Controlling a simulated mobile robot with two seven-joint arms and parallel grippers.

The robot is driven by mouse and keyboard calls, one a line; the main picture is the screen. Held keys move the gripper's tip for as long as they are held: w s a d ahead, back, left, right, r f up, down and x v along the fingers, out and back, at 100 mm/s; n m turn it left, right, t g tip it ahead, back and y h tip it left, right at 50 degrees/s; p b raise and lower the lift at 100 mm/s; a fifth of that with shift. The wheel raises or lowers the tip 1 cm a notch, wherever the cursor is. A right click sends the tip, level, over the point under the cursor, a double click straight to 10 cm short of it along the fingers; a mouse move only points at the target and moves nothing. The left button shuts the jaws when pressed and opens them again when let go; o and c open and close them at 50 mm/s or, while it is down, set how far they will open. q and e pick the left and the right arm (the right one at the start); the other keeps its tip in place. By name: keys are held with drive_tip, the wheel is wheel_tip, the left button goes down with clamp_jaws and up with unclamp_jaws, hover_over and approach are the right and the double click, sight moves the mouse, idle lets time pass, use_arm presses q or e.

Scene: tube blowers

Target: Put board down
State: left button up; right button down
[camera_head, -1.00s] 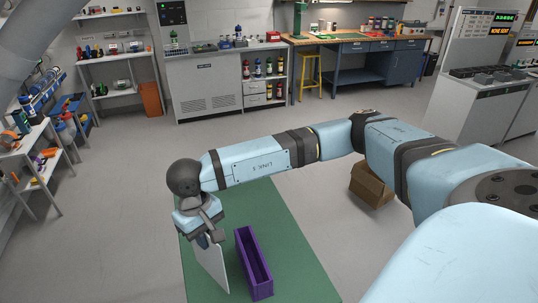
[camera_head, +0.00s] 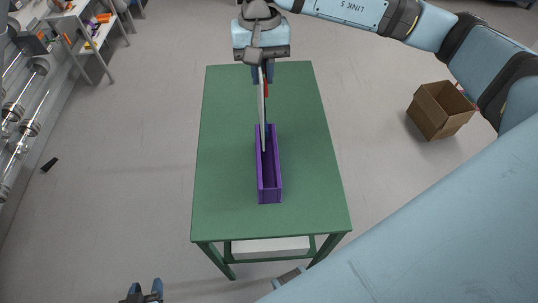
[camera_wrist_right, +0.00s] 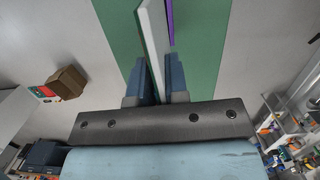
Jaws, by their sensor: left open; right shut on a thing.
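My right gripper (camera_head: 262,75) is shut on a thin white board (camera_head: 262,108), seen almost edge-on. In the right wrist view the board (camera_wrist_right: 151,38) stands between the two fingers of the gripper (camera_wrist_right: 155,85). A narrow purple open box (camera_head: 269,182) lies lengthwise on the green table (camera_head: 225,150). The board overlaps the box's far end in the head view; I cannot tell whether it is inside or above it. Part of the box (camera_wrist_right: 170,18) shows beside the board in the wrist view. My left gripper (camera_head: 143,293) is open and empty at the bottom left, off the table.
A cardboard box (camera_head: 440,110) stands on the floor right of the table. A white object (camera_head: 270,247) is under the tabletop. Shelves (camera_head: 75,25) stand at the left. The tabletop either side of the purple box is clear. A small dark object (camera_head: 49,165) lies on the floor.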

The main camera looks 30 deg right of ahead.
drive_tip(key=shift+s+f, duration=0.1)
drive_tip(key=shift+s, duration=0.05)
wheel_tip(320, 180, down, 19)
drive_tip(key=p, duration=0.2)
drive_tip(key=shift+p, duration=0.4)
drive_tip(key=shift+f+b, duration=0.3)
drive_tip(key=c, duration=1.1)
unclamp_jaws()
drive_tip(key=shift+r, duration=0.1)
